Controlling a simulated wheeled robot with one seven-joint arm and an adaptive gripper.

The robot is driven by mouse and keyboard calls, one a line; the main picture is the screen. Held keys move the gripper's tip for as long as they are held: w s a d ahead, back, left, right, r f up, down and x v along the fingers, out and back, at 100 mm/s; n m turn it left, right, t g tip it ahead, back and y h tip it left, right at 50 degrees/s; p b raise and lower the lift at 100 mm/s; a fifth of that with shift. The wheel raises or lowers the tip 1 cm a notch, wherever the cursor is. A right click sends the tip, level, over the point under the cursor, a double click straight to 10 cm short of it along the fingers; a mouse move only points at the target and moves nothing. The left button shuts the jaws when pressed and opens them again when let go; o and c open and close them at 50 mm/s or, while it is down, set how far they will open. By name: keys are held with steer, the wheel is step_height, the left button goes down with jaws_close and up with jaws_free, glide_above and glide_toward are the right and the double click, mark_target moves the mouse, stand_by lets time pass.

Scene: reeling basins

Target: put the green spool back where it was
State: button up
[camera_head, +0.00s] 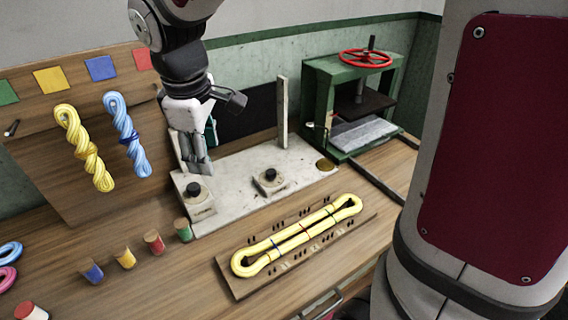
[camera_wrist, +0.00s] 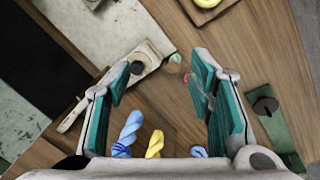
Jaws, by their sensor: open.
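The green spool (camera_head: 183,230) stands upright on the wooden bench, at the right end of a row of small spools and close to the front left corner of the pale slab. The red spool (camera_head: 154,243) is just to its left. My gripper (camera_head: 197,168) points down above the left part of the slab, higher than the green spool and apart from it. In the wrist view its two fingers (camera_wrist: 160,62) are spread with nothing between them. A small greenish round top (camera_wrist: 174,62), likely the green spool, shows beyond the fingertips.
A yellow spool (camera_head: 125,258) and a blue spool (camera_head: 92,272) continue the row leftward. Black-knobbed blocks (camera_head: 270,180) stand on the slab (camera_head: 235,190). A board holds a yellow skein (camera_head: 297,236) in front. Yellow (camera_head: 84,148) and blue (camera_head: 127,135) skeins hang at the back left.

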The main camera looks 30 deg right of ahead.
steer(key=s+d+r+m+t, duration=0.1)
steer(key=s+d+r+m, duration=0.1)
steer(key=s, duration=0.4)
steer(key=s+d+r+m+t, duration=0.1)
steer(key=s+d+m, duration=0.1)
steer(key=s+m, duration=0.2)
steer(key=s+d+r+m+t+y, duration=0.1)
steer(key=s+m, duration=0.3)
steer(key=s, duration=0.4)
steer(key=shift+d+r, duration=0.6)
steer(key=shift+r, duration=0.2)
